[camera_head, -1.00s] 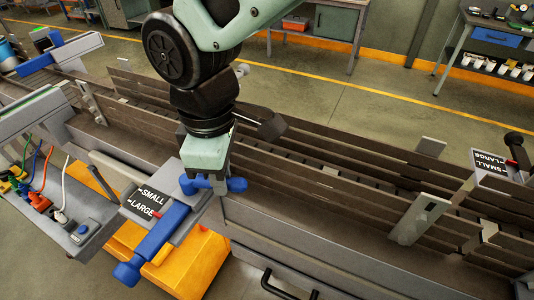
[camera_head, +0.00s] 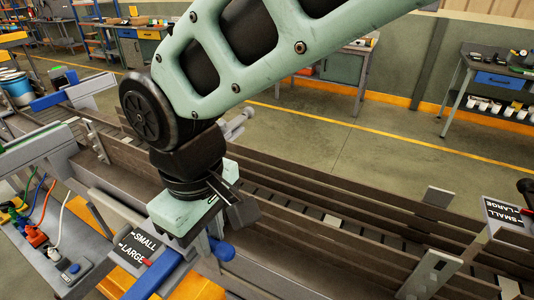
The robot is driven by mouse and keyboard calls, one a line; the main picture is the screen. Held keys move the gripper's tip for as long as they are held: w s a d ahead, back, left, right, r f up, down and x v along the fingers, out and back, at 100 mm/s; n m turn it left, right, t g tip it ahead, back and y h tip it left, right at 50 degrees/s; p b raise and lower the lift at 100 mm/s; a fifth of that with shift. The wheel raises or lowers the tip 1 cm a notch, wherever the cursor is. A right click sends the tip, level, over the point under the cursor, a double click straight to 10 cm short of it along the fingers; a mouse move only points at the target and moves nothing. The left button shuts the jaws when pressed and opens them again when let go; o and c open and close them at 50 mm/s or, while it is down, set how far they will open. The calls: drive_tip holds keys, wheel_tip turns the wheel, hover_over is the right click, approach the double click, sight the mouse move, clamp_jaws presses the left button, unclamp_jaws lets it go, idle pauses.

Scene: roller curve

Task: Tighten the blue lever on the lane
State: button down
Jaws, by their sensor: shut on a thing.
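The blue lever (camera_head: 222,250) sits on the lane's near side, beside the black "SMALL / LARGE" plate (camera_head: 139,247). Only its rounded right end shows clearly; the rest is hidden behind my gripper. My gripper (camera_head: 203,246) points down over it and is shut on the lever; its fingertips are mostly hidden by the pale green gripper body. A longer blue bar (camera_head: 157,276) runs from beside the plate toward the bottom edge. The grey-brown lane (camera_head: 290,225) runs from upper left to lower right.
Another blue handle (camera_head: 60,98) is on a grey bracket at the upper left. A power strip (camera_head: 60,262) with coloured plugs is at the lower left. A second sign (camera_head: 508,217) is at the right. The floor beyond the lane is clear.

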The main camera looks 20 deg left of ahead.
drive_tip(key=c, duration=1.3)
unclamp_jaws()
wheel_tip(320, 180, up, 17)
drive_tip(key=b, duration=0.3)
drive_tip(key=shift+r+b, duration=0.2)
drive_tip(key=shift+b, duration=0.1)
drive_tip(key=shift+s, duration=0.15)
